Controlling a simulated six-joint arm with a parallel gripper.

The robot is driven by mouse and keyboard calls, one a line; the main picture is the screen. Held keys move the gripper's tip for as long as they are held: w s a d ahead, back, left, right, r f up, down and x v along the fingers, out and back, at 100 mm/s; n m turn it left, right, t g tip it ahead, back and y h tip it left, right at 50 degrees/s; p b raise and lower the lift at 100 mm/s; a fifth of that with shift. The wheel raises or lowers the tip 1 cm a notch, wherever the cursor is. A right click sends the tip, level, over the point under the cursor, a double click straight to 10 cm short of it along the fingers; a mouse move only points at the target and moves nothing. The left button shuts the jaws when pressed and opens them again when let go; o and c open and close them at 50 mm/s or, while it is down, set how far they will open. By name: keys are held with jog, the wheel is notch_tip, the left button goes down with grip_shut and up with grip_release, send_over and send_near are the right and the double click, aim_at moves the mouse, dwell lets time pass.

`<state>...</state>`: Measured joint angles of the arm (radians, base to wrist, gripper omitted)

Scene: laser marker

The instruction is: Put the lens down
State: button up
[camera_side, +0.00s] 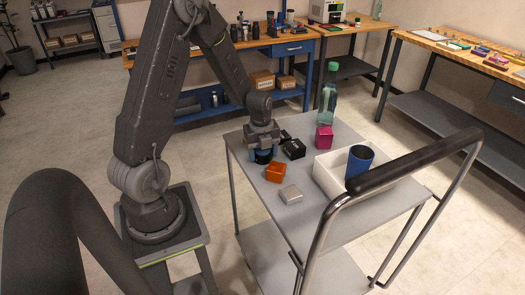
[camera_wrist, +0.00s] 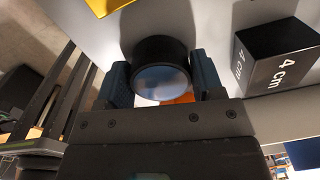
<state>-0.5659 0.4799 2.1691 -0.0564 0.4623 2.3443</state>
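The lens is a short black cylinder with a glossy glass face, and it sits between my gripper's fingers in the wrist view (camera_wrist: 160,75). My gripper (camera_wrist: 162,84) has its blue fingers on both sides of the lens and appears to touch it. In the side view, my gripper (camera_side: 263,151) points down at the left part of the grey cart top (camera_side: 330,222). The dark lens (camera_side: 262,158) shows low between the fingers, close to the cart top. I cannot tell whether it touches the surface.
An orange cube (camera_side: 275,173), a black cube (camera_side: 294,149) marked 4 cm and a pale block (camera_side: 291,194) lie close by. A magenta cube (camera_side: 324,138), green bottle (camera_side: 327,102) and white bin (camera_side: 322,178) with a blue cup (camera_side: 358,162) stand further right. The front of the cart is bare.

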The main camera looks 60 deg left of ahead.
jog(key=o, duration=0.4)
notch_tip(320, 180, up, 11)
jog(key=shift+s+d+r+n+t, duration=0.85)
jog(key=shift+s+d+r+n, duration=1.3)
jog(key=shift+d+n, duration=1.15)
jog(key=shift+s+d+r+n+t, duration=0.9)
jog(key=shift+s+d+r+n, duration=1.25)
jog(key=shift+d+n, duration=1.15)
jog(key=shift+s+d+r+n+t, duration=0.85)
jog(key=shift+s+d+r+n, duration=1.25)
jog(key=shift+d+n, duration=1.15)
jog(key=shift+w+r, duration=0.1)
